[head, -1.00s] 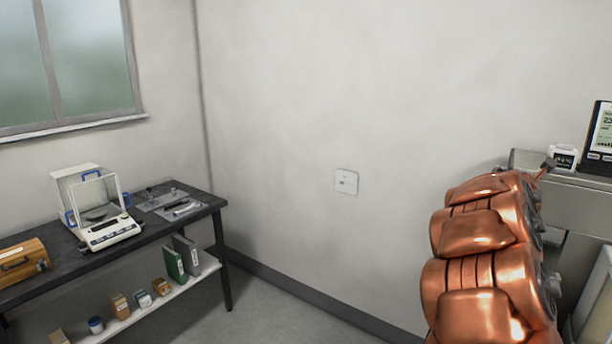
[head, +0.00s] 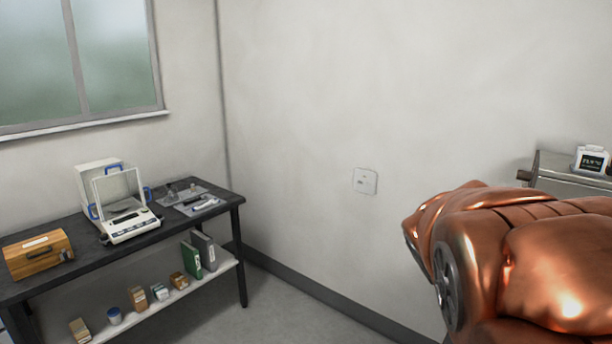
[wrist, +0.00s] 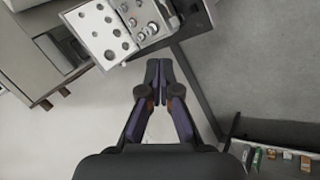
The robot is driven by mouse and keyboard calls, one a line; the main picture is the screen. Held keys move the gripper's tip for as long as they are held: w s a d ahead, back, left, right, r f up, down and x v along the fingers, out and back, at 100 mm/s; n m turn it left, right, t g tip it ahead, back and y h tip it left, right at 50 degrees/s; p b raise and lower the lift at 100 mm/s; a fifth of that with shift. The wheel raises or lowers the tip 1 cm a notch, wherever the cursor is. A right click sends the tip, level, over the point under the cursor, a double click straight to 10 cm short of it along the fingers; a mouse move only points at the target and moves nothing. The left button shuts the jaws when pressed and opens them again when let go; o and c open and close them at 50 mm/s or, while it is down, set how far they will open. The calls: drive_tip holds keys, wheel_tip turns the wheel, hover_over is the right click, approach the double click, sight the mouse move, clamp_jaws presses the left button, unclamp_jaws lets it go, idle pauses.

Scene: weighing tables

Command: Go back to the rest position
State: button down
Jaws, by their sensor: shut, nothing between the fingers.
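My gripper (wrist: 158,75) shows in the wrist view with its dark fingers together and nothing between them. It hangs over bare grey floor, apart from the furniture. In the head view my copper-coloured arm fills the lower right, and my gripper is not seen there.
A dark table (head: 60,270) at the left holds a balance (head: 125,220), a wooden box (head: 38,254) and a tray of small tools (head: 205,207). Its lower shelf (head: 150,308) holds binders and small containers. A grey cabinet (head: 560,172) with a small display (head: 591,160) stands right. A metal weight block (wrist: 103,35) shows in the wrist view.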

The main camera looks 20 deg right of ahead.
drive_tip(key=s+a+f+g+y, duration=0.1)
drive_tip(key=s+a+f+y, duration=0.1)
drive_tip(key=s+a, duration=0.3)
drive_tip(key=s+a+f+g+y, duration=0.1)
drive_tip(key=s+a+f, duration=0.3)
drive_tip(key=a, duration=0.6)
drive_tip(key=s+a+f+g+y, duration=0.1)
drive_tip(key=s+a+f+y, duration=0.1)
drive_tip(key=s+a, duration=0.3)
drive_tip(key=a+y, duration=0.1)
drive_tip(key=a, duration=0.2)
drive_tip(key=shift+s+a+f+m+y, duration=0.25)
drive_tip(key=shift+s+f+m+y, duration=0.05)
drive_tip(key=shift+f+m+y, duration=0.1)
